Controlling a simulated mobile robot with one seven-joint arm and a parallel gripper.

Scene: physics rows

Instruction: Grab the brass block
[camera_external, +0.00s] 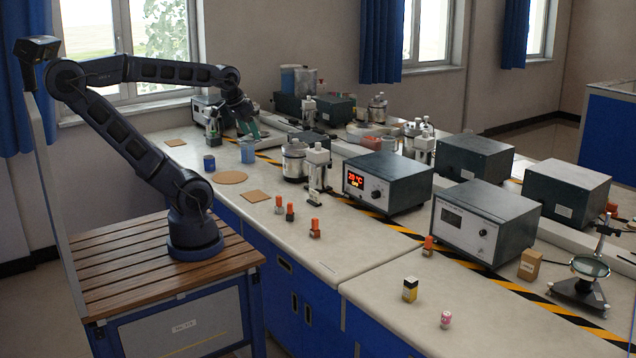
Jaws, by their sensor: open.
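My gripper (249,133) is open at the far left end of the bench, above a blue-grey cup (248,152). Its fingertips are small in the picture, and I cannot tell whether they touch anything. A small tan-gold block (530,264) stands upright at the right, between a grey instrument box and the magnifier stand. It may be the brass block, but I cannot tell its material. It is far from my gripper, across the bench. No other piece is clearly brass.
A magnifier stand (580,285), a yellow-black box (410,289), a pink-white piece (446,320) and orange-topped pieces (315,228) stand around. The front right worktop is mostly free.

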